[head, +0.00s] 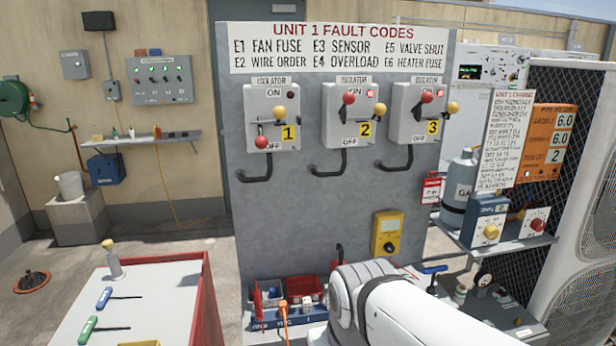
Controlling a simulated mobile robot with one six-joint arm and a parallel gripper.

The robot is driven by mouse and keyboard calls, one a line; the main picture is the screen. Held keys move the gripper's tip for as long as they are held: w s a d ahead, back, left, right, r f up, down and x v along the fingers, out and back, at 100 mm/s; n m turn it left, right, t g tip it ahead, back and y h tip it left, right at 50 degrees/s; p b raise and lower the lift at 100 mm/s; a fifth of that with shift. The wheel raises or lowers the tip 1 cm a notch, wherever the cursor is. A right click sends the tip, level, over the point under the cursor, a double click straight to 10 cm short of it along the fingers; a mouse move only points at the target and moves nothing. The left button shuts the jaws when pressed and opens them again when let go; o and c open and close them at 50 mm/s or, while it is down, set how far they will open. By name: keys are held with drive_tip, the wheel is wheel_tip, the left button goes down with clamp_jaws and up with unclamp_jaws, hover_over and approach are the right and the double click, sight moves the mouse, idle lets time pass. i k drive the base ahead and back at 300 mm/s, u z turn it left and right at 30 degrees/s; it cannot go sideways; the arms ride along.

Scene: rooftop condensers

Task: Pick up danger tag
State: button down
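A small red and white tag (431,190), which looks like the danger tag, hangs at the right edge of the grey isolator panel (300,222). Its print is too small to read. My white arm reaches in from the lower right, in front of the panel's foot. My gripper does not show, so I cannot tell whether it is open or holding anything. The tag is above and to the right of the visible arm and is not covered by it.
Three isolators (264,115) with knobbed levers are on the panel, above black hooks. A yellow meter (386,234) is lower right. A red-sided bench (150,290) with screwdrivers stands left. A gas cylinder (459,190) stands behind the panel's right side.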

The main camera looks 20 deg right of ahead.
sight(431, 187)
drive_tip(key=u, duration=2.15)
drive_tip(key=k, duration=1.2)
drive_tip(key=z, duration=2.2)
drive_tip(key=i, duration=0.35)
